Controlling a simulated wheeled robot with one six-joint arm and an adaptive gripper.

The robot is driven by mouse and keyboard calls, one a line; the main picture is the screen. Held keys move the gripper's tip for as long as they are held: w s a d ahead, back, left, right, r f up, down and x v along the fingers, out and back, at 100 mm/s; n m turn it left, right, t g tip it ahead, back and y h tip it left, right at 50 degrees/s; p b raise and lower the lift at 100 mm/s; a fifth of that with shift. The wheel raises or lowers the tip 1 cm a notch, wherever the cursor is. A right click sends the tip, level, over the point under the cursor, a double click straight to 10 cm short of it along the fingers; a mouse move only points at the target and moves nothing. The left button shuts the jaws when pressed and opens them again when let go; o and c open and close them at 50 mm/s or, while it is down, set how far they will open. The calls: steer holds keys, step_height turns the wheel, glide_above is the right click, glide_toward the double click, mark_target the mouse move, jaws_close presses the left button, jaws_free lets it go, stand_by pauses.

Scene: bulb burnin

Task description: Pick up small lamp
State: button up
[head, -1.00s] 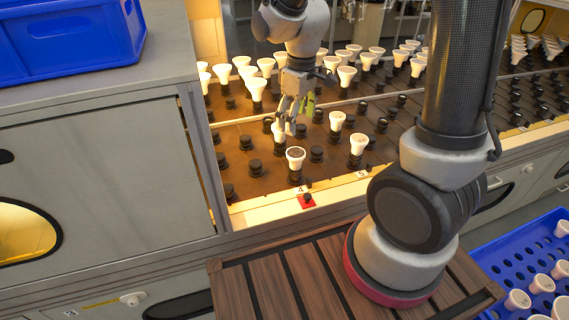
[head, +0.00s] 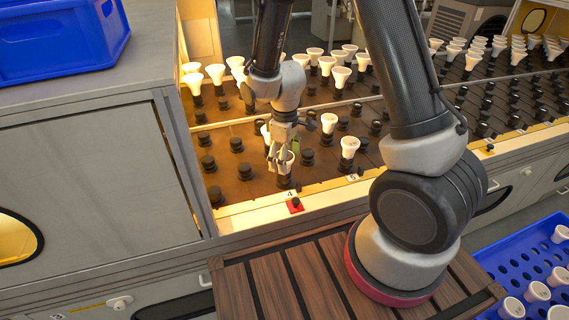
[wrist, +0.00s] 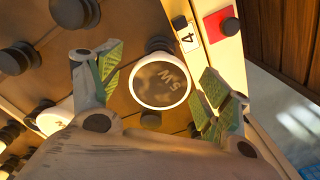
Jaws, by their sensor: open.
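A small white lamp (wrist: 161,82) with a dark round face marked "5W" stands in a socket near the front edge of the board. In the wrist view it lies between the spread fingers of my gripper (wrist: 155,88), which is open. In the head view my gripper (head: 279,162) is over this lamp (head: 291,158), whose rim shows partly behind the fingers. I cannot tell whether the fingers touch it.
Other white lamps (head: 349,147) (head: 329,122) stand close by to the right, with several black empty sockets (head: 245,172) around. A blue crate (head: 530,270) holds lamps at lower right.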

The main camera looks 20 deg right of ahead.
steer(key=c, duration=1.1)
steer(key=shift+r, duration=0.1)
steer(key=shift+c, duration=0.2)
